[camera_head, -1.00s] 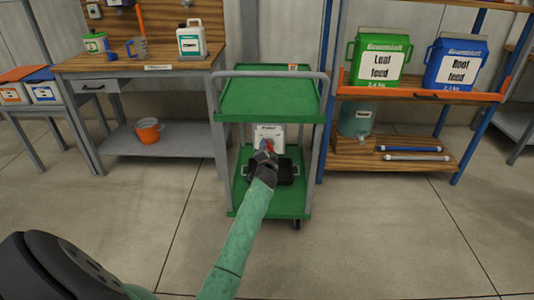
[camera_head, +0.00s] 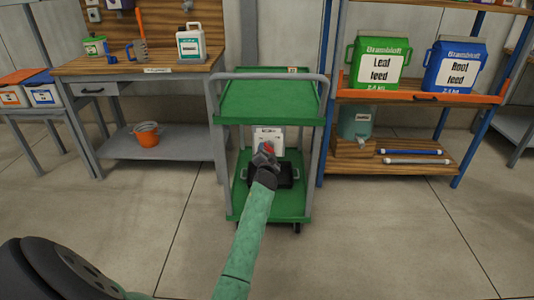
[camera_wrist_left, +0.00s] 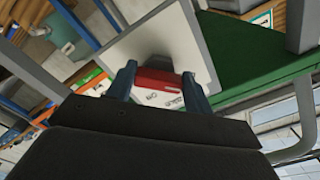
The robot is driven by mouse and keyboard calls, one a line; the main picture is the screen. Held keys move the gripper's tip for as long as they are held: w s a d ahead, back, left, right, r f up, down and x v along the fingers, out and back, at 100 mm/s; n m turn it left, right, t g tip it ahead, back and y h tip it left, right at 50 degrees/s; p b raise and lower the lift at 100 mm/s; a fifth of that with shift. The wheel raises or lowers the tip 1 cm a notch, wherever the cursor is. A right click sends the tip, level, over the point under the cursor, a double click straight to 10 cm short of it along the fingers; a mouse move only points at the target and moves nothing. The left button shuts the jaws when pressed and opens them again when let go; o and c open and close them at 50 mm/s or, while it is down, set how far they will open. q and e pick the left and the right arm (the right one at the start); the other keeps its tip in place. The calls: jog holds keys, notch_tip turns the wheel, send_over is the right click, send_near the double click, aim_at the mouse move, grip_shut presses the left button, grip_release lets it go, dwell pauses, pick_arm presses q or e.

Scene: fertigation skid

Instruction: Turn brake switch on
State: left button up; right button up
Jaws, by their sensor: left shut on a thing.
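The brake switch is a red piece (camera_head: 267,147) on a white panel (camera_head: 266,134) between the shelves of the green cart (camera_head: 268,97). In the left wrist view the red piece (camera_wrist_left: 155,83) sits between the two fingers, in front of the pale panel (camera_wrist_left: 150,40). My left gripper (camera_head: 265,155) reaches in under the cart's top shelf and is shut on the red piece; its fingers also show in the left wrist view (camera_wrist_left: 160,87). Small print beside the red piece is too small to read. My right gripper is not in view.
The floor in front is clear.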

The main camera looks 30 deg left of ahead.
pick_arm(q)
jog(key=o, duration=1)
jog(key=shift+f, duration=0.1)
jog(key=shift+c, duration=0.2)
jog(key=v, duration=0.7)
jog(key=shift+s+d, duration=0.2)
jog(key=shift+s, duration=0.15)
